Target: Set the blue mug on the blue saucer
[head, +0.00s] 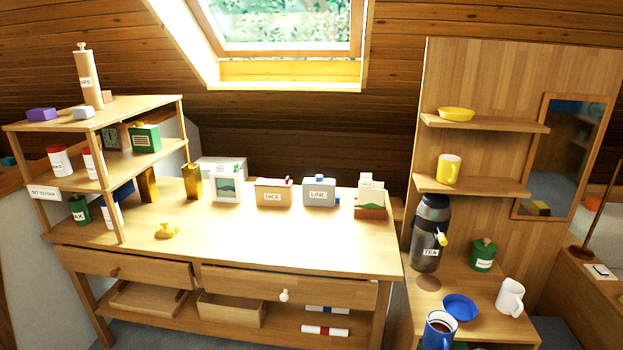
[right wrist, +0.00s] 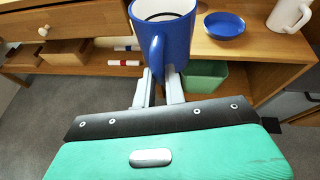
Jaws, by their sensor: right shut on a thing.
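The blue mug (head: 437,333) is upright at the bottom of the head view, and its inside looks dark. In the right wrist view the mug (right wrist: 178,38) fills the top middle, with its handle toward me. My right gripper (right wrist: 160,80) is shut on the mug's handle. The blue saucer (head: 461,306) lies empty on the low wooden counter; it also shows in the right wrist view (right wrist: 224,28), to the right of the mug. The mug is apart from the saucer, at the counter's front edge. My left gripper is out of view.
A white mug (head: 510,297) stands close to the right of the saucer. A tea flask (head: 428,225) and a green canister (head: 483,254) stand behind it. A green bin (right wrist: 205,76) sits below the counter.

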